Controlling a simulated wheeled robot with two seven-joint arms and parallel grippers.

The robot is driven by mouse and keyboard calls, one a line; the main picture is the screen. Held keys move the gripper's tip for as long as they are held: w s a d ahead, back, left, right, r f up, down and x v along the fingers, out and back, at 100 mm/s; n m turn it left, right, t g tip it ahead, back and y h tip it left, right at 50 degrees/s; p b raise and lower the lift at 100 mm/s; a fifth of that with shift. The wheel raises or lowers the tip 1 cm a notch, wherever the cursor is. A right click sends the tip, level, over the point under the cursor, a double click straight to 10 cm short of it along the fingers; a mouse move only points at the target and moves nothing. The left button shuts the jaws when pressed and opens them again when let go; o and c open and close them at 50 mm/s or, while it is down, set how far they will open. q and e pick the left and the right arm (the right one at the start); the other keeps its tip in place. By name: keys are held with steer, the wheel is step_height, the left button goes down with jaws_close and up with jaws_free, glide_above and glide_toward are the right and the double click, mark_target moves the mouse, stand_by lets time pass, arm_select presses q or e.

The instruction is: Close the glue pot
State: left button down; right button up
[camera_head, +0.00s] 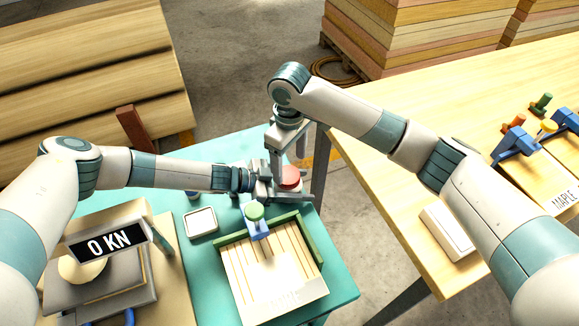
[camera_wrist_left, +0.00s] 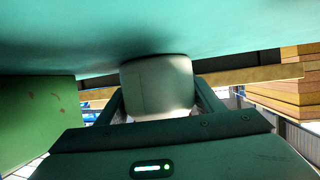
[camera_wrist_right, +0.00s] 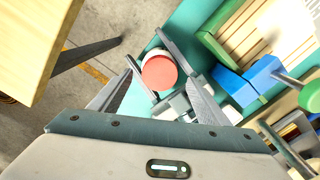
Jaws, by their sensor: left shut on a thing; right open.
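The glue pot is a pale cylinder (camera_wrist_left: 158,85) in the left wrist view, standing against the teal table top. My left gripper (camera_head: 272,184) is shut around its side. A round red lid (camera_head: 289,177) sits over the pot in the head view. It also shows in the right wrist view (camera_wrist_right: 158,72), with the pale pot side under it. I cannot tell whether the lid is fully seated. My right gripper (camera_head: 287,158) points down above the lid, open. In the right wrist view its fingers (camera_wrist_right: 160,80) stand apart on either side of the lid.
A slatted tray with a green rim (camera_head: 322,262) and a blue clamp (camera_head: 257,222) lie in front of the pot. A small white dish (camera_head: 201,223) is to the left. A press with a "0 KN" display (camera_head: 108,243) stands front left. A wooden table (camera_head: 420,240) is right.

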steer(key=shift+r, duration=0.35)
steer(key=shift+c, duration=1.3)
steer(key=n, duration=0.3)
steer(key=shift+r+n, duration=0.4)
steer(key=n, duration=0.4)
steer(key=shift+w+a+r, duration=0.1)
steer(key=shift+r, duration=0.3)
steer(key=n, duration=0.2)
steer(key=r+n, duration=0.1)
steer(key=n, duration=0.1)
steer(key=shift+a+n, duration=0.1)
steer(key=shift+n, duration=0.2)
steer(key=n, duration=0.3)
steer(key=shift+r+n, duration=0.3)
steer(key=shift+n, duration=0.1)
